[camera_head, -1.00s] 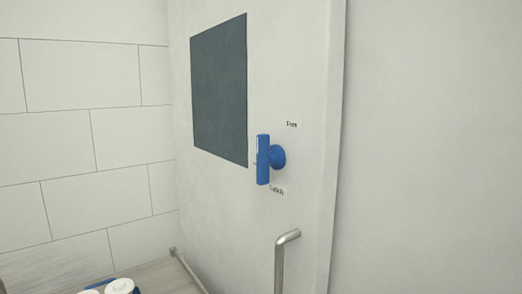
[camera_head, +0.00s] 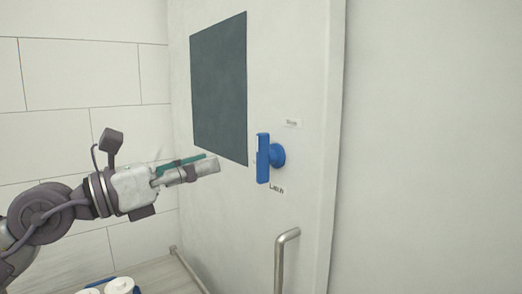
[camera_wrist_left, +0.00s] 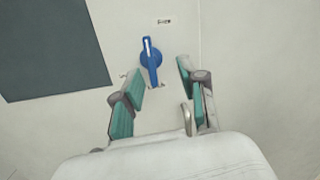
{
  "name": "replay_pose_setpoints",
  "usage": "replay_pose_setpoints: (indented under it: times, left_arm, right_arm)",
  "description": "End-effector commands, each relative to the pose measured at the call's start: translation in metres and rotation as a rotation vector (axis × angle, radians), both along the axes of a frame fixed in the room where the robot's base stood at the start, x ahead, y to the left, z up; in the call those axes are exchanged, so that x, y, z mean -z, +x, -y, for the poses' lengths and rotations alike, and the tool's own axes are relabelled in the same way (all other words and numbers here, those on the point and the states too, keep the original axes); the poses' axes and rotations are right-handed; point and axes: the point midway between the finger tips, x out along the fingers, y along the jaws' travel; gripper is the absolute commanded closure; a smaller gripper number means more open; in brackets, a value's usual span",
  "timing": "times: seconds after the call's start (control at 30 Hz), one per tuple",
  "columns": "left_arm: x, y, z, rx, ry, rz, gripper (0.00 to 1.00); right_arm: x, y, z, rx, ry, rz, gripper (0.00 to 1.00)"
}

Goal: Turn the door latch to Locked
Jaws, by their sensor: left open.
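The blue door latch (camera_head: 264,158) is on the white door (camera_head: 220,200). Its handle stands upright, with a small label above it and another below it; the lettering is too small to read surely. In the left wrist view the latch (camera_wrist_left: 151,62) shows ahead of the fingertips, with a pale line on its upper part. My left gripper (camera_head: 212,164) is to the left of the latch in the head view, apart from it, pointing towards it. In the wrist view its teal-padded fingers (camera_wrist_left: 161,78) are spread and empty. My right gripper is not in view.
A dark panel (camera_head: 219,88) is on the door, up and left of the latch. A metal bar handle (camera_head: 281,262) sticks out below the latch. White round items (camera_head: 119,286) show at the bottom left edge. A tiled wall (camera_head: 75,75) stands at the left.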

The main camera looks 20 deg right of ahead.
Motion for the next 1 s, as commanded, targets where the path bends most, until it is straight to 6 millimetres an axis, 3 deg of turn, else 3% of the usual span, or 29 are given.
replay_pose_setpoints:
  times: [0.1, 0.27, 0.47, 0.8, 1.0]
  left_arm:
    - [-0.003, 0.01, -0.005, -0.057, 0.129, 0.071, 0.58]
    - [-0.005, 0.016, -0.002, -0.079, 0.176, 0.092, 0.58]
    - [-0.008, 0.025, 0.028, -0.073, 0.174, 0.089, 0.58]
    - [-0.008, 0.049, 0.094, -0.073, 0.172, 0.088, 0.58]
    - [-0.006, 0.058, 0.117, -0.073, 0.171, 0.088, 0.58]
  right_arm:
    - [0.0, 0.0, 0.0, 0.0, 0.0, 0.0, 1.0]
    - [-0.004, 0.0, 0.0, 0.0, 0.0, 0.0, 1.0]
    - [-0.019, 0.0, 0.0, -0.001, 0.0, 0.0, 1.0]
    - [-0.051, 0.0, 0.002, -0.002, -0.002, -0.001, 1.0]
    - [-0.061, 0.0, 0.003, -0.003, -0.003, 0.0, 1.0]
